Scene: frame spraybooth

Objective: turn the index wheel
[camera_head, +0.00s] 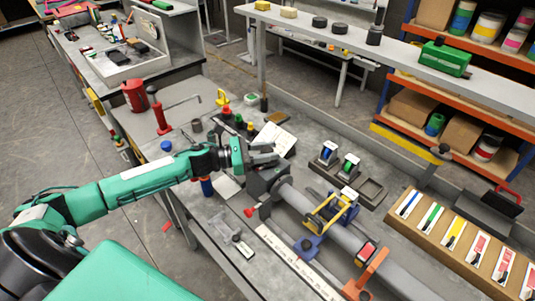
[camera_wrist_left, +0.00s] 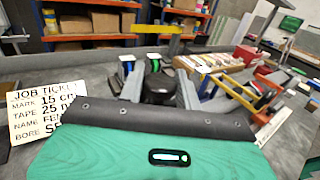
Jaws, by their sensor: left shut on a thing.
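In the left wrist view, the fingers of this gripper (camera_wrist_left: 160,92) stand on both sides of a dark round piece (camera_wrist_left: 160,84), which I take for the index wheel. The gripper is shut on it. In the head view the wheel is hidden by the gripper and block, and its markings cannot be read. My right gripper is not in view.
A job ticket card (camera_wrist_left: 42,112) lies beside the gripper. Red tools (camera_head: 160,113) and small bottles (camera_head: 227,114) stand on the bench behind the arm. A box of coloured cards (camera_head: 455,232) lies at right.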

